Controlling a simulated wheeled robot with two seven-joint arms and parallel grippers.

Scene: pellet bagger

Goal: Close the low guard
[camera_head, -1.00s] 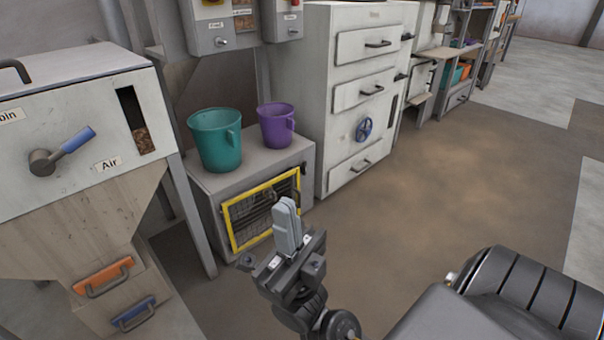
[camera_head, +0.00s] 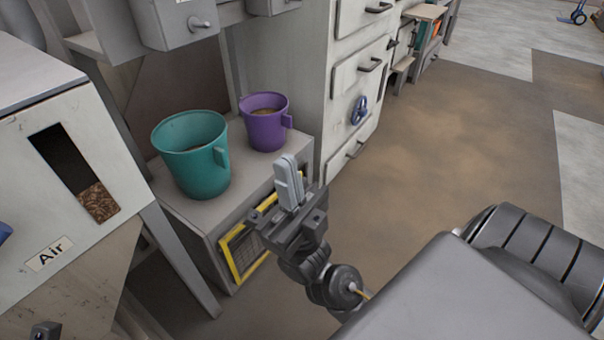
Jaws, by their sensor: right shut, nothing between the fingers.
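The low guard (camera_head: 236,264) is a yellow-framed mesh panel on the front of the low grey box (camera_head: 210,222). Its left and lower edges show; my right gripper and arm cover much of the rest. It looks close to the box front, but I cannot tell whether it is fully closed. My right gripper (camera_head: 289,180) is shut and empty, its fingers pointing up. In the picture it overlaps the guard's upper right part; I see no clear contact.
A teal bucket (camera_head: 195,160) and a purple bucket (camera_head: 264,126) stand on the box. A hopper (camera_head: 40,180) labelled Air is at the left, its leg near the box. A drawer cabinet (camera_head: 345,100) stands behind at right. The brown floor (camera_head: 450,150) on the right is clear.

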